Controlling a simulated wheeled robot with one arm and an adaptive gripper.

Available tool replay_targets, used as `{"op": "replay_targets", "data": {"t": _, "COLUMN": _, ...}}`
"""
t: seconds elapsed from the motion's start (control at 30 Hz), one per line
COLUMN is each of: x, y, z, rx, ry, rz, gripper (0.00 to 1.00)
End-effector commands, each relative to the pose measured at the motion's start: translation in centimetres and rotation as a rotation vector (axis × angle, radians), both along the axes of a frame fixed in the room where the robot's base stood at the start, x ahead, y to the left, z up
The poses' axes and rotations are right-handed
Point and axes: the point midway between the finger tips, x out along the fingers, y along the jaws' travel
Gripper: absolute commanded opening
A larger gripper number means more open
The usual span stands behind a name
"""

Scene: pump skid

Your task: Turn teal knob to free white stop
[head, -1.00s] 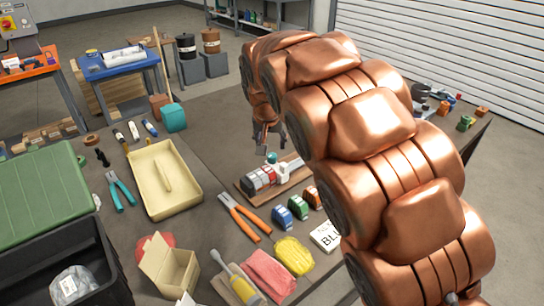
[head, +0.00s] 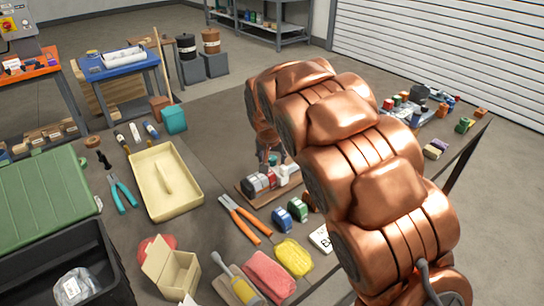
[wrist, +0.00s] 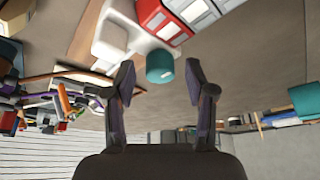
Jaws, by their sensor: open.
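The pump unit (head: 260,182) sits on a wooden board in the head view, with red, white and grey parts. In the wrist view the teal knob (wrist: 159,67) stands out from the white body (wrist: 113,36) beside a red part. My gripper (wrist: 160,82) is open, with one finger on each side of the knob in the picture; I cannot tell whether they touch it. In the head view my gripper (head: 270,158) is low over the unit and mostly hides the knob. I cannot make out which white part is the stop.
My arm covers the table to the right.

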Motion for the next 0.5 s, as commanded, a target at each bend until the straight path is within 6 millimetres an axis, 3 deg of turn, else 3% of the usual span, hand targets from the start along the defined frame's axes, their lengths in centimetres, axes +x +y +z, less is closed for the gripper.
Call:
{"op": "replay_targets", "data": {"t": 0.07, "x": 0.0, "y": 0.01, "z": 0.0, "rx": 0.0, "ry": 0.0, "rz": 0.0, "gripper": 0.49}}
{"op": "replay_targets", "data": {"t": 0.5, "x": 0.0, "y": 0.03, "z": 0.01, "rx": 0.0, "ry": 0.0, "rz": 0.0, "gripper": 0.03}}
